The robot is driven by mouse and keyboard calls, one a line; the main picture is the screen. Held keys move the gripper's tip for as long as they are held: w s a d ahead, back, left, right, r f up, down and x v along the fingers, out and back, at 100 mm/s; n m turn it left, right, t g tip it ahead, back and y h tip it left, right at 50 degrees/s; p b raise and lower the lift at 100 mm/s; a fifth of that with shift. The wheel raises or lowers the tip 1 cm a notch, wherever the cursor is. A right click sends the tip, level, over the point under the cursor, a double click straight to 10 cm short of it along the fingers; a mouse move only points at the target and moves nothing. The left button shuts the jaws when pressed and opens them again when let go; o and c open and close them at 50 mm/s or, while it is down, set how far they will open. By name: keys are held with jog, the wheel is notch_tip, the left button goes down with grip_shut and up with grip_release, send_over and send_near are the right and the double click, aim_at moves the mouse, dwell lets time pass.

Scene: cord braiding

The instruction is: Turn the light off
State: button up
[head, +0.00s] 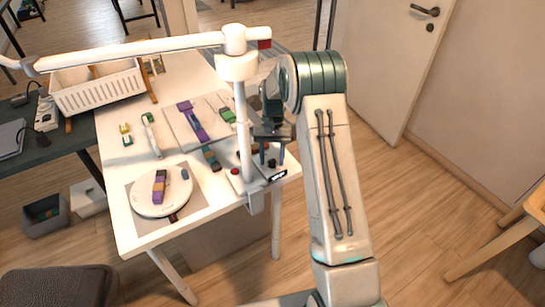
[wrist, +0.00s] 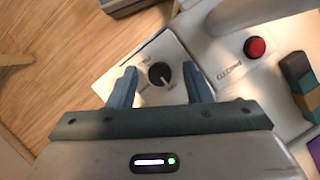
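A black dial knob (wrist: 160,73) with a light pointer mark sits on a white control panel (wrist: 150,48) in the wrist view. My gripper (wrist: 158,79) is open over it, with one blue-grey finger on either side. Gaps show between the fingers and the knob, and nothing is held. In the head view my gripper (head: 271,152) is above the panel at the table's right edge, by the foot of a white lamp post (head: 243,130). The lamp's long white arm (head: 140,47) reaches left over the table. I cannot tell whether it is lit.
A red button (wrist: 255,47) lies right of the knob, beside the post base. Coloured blocks (wrist: 300,75) lie further right. The white table (head: 185,75) also holds a white basket (head: 98,90), a round white disc (head: 150,202) and braiding pieces. Open floor lies right of the table.

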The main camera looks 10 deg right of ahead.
jog(key=v, duration=1.3)
jog(key=shift+w+r+b, duration=0.15)
jog(key=shift+r+b, duration=0.15)
